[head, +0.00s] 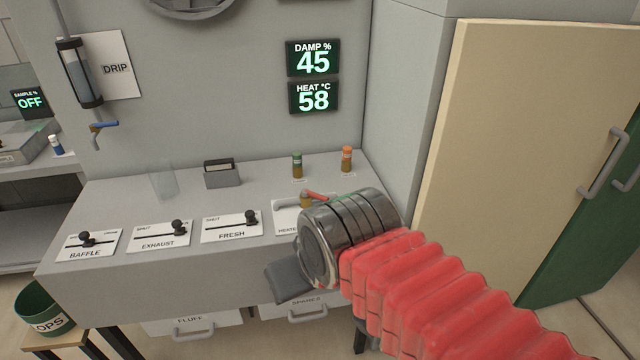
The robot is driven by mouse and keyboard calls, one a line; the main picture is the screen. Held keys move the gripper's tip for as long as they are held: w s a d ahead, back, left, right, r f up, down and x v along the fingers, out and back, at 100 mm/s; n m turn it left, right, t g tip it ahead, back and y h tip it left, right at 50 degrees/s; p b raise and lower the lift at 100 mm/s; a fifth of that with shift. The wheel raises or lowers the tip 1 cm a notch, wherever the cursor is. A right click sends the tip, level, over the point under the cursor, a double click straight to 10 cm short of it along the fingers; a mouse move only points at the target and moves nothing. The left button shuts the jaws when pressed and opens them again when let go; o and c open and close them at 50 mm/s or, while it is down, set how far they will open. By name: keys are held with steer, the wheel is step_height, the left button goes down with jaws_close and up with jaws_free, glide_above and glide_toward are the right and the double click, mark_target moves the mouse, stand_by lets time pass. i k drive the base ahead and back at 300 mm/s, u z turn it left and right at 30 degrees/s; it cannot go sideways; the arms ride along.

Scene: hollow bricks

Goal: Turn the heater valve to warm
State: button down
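The heater valve (308,196) has a brass body and a red lever, and stands on a white plate at the right end of the grey bench. Its lever points to the right in the picture. The plate's lettering is partly covered by my metal wrist. My gripper (288,282) shows only as a dark grey piece below the wrist, in front of the bench's front face in the picture. The fingertips cannot be made out, nor whether they hold anything. I see no contact between gripper and lever.
Sliders marked BAFFLE (87,241), EXHAUST (172,232) and FRESH (240,222) sit left of the valve. A green-capped vial (297,166) and an orange-capped vial (347,160) stand behind it. The heat display (314,98) reads 58. A cream door (530,140) is at right.

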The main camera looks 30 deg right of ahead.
mark_target(305, 192)
steer(key=i, duration=1)
